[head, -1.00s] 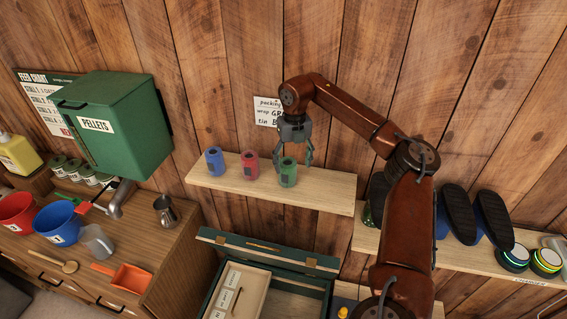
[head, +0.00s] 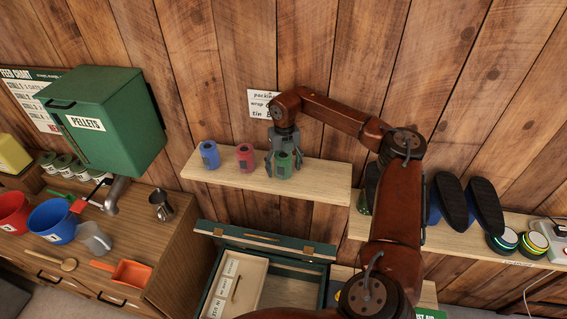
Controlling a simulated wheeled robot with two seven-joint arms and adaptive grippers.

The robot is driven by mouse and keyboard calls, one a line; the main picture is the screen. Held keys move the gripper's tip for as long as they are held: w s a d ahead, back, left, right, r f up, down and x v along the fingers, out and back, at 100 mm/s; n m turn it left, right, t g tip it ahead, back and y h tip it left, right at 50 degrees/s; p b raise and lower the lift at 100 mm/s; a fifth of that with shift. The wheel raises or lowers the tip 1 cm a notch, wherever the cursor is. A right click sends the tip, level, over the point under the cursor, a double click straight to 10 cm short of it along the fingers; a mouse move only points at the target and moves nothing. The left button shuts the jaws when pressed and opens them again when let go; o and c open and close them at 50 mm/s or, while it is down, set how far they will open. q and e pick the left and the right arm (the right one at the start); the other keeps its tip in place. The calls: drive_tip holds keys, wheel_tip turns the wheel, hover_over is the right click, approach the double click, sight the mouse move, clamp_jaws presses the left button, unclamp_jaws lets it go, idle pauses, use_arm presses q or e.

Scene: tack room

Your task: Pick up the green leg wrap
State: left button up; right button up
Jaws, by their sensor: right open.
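The green leg wrap (head: 285,166) stands upright on the wall shelf, at the right of a row of three rolls. My right gripper (head: 284,172) has come down around it from above, with its fingers on either side of the wrap. The jaws are open; I cannot tell whether a finger touches the wrap. The red wrap (head: 245,157) stands close on the left, and the blue wrap (head: 210,155) stands further left. My left gripper is not in view.
The shelf (head: 322,181) is bare to the right of the green wrap. A note (head: 262,103) on the wall is partly hidden by my arm. An open green chest (head: 268,240) stands below the shelf. The green pellet bin (head: 105,120) hangs at left.

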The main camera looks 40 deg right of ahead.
drive_tip(key=shift+c, duration=0.2)
drive_tip(key=shift+w+f, duration=0.1)
drive_tip(key=shift+w, duration=0.05)
drive_tip(key=shift+c, duration=0.9)
drive_tip(key=c, duration=0.8)
drive_tip(key=shift+c, duration=1.3)
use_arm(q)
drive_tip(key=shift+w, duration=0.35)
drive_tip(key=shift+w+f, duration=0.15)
use_arm(e)
drive_tip(key=shift+r, duration=0.2)
